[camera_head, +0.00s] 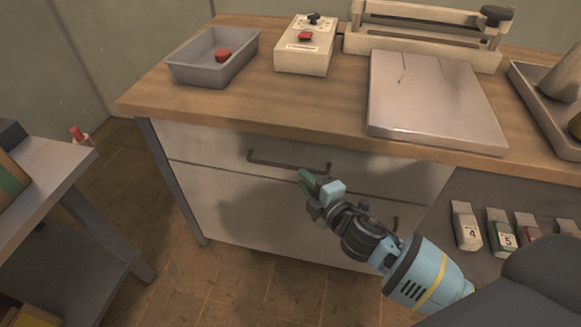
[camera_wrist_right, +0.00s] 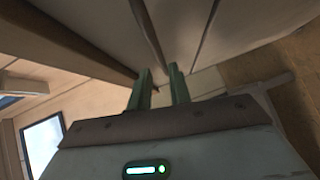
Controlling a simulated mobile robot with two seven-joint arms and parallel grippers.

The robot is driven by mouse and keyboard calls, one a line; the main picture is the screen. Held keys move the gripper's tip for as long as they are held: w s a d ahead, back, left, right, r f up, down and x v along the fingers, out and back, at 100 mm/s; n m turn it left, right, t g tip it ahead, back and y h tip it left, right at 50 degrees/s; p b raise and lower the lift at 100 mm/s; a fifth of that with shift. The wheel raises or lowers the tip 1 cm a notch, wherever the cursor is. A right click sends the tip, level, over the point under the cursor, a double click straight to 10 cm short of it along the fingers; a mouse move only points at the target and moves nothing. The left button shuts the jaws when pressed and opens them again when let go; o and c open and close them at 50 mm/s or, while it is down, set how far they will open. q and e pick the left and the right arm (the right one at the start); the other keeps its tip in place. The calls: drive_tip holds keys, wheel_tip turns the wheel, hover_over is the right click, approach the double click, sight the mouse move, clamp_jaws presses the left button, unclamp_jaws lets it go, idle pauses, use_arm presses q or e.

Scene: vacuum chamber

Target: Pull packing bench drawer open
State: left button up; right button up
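The packing bench (camera_head: 330,117) has a wooden top and a pale drawer (camera_head: 215,145) below it, its front looking flush with the bench. A dark bar handle (camera_head: 285,163) runs across the drawer front; a dark bar that looks like it shows in the right wrist view (camera_wrist_right: 150,38). My right gripper (camera_head: 307,182) is close to the handle's right end. In the right wrist view its green fingers (camera_wrist_right: 162,88) are apart, with the bar's near end by the gap between their tips. I cannot tell whether they touch it. My left gripper is out of view.
On the bench stand a grey tray (camera_head: 180,70) with a red item, a switch box (camera_head: 304,62), a sealer-like device (camera_head: 420,35) and a metal plate (camera_head: 435,105). Numbered packets (camera_head: 466,228) lie at right. A side table (camera_head: 40,185) stands left; floor between is clear.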

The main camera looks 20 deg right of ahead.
sight(291, 166)
drive_tip(key=shift+b+x, duration=0.4)
drive_tip(key=shift+x, duration=3.15)
clamp_jaws()
